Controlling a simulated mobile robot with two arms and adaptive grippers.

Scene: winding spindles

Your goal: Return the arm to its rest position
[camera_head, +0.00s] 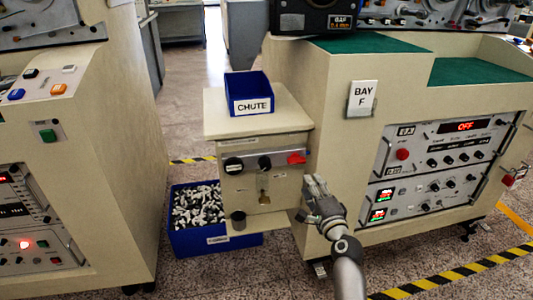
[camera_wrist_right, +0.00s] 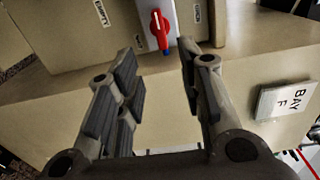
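My right gripper (camera_head: 318,190) is in front of the cream cabinet, to the lower right of the small chute unit (camera_head: 265,165). In the right wrist view my right gripper (camera_wrist_right: 158,62) has its two fingers apart, with nothing between them. A red lever (camera_head: 296,157) on the chute unit's panel is above and left of the gripper in the head view. The same red lever (camera_wrist_right: 160,28) shows beyond the fingertips in the right wrist view, apart from them. My left gripper is not in either view.
A blue CHUTE bin (camera_head: 250,88) stands on the unit. A blue crate (camera_head: 215,243) of many small metal parts is on the floor. The BAY F plate (camera_head: 362,97) and control panel (camera_head: 440,160) are to the right. An aisle separates the left cabinet (camera_head: 90,150).

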